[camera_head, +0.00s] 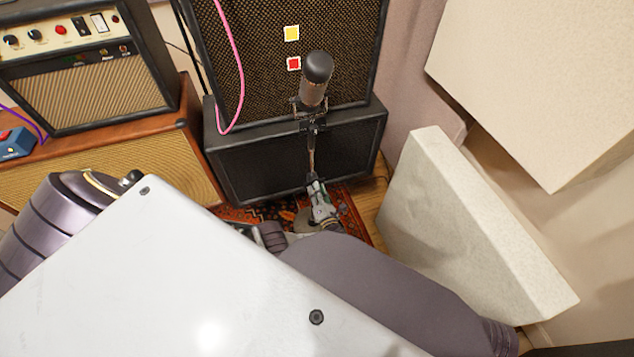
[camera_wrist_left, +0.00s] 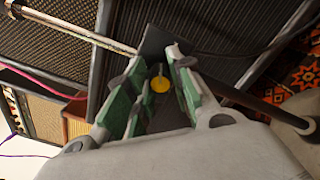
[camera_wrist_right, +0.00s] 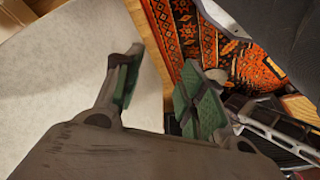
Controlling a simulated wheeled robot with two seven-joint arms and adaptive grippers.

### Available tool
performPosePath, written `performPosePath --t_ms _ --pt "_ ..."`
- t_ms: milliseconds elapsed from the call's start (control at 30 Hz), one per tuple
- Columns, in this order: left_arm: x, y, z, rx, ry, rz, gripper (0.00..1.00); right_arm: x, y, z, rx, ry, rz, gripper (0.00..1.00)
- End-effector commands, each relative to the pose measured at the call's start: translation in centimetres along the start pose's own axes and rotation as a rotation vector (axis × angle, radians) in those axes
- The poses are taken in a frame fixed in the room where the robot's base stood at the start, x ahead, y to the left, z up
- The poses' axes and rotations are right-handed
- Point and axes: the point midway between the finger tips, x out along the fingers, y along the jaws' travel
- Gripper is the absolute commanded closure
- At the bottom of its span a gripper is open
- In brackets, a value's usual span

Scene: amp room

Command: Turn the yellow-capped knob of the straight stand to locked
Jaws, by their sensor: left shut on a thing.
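The straight stand's pole (camera_head: 311,160) rises in front of the speaker cabinets and carries a dark microphone (camera_head: 316,78). In the left wrist view, the pole (camera_wrist_left: 80,28) crosses the picture diagonally. The knob's yellow cap (camera_wrist_left: 160,84) shows between the green pads of my left gripper (camera_wrist_left: 155,72), which is shut on the knob. In the head view, my left gripper (camera_head: 317,190) is at the stand's lower pole, and the knob is hidden there. My right gripper (camera_wrist_right: 160,85) is open and empty, beside a pale panel and above the rug. I cannot make out the knob's lock marking.
Speaker cabinets (camera_head: 290,150) stand close behind the stand. An amplifier (camera_head: 85,80) sits on a cabinet at the left. A pale panel (camera_head: 460,225) leans at the right. A patterned rug (camera_wrist_right: 185,35) covers the floor. A pink cable (camera_head: 238,70) hangs down the cabinet front.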

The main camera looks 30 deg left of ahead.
Motion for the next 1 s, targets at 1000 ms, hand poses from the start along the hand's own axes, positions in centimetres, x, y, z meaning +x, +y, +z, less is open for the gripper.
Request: performPosePath --t_ms 1000 --pt "-0.01 -0.20 0.09 0.393 -0.011 -0.005 1.00 0.58 0.09 0.45 0.003 -0.014 0.001 0.60"
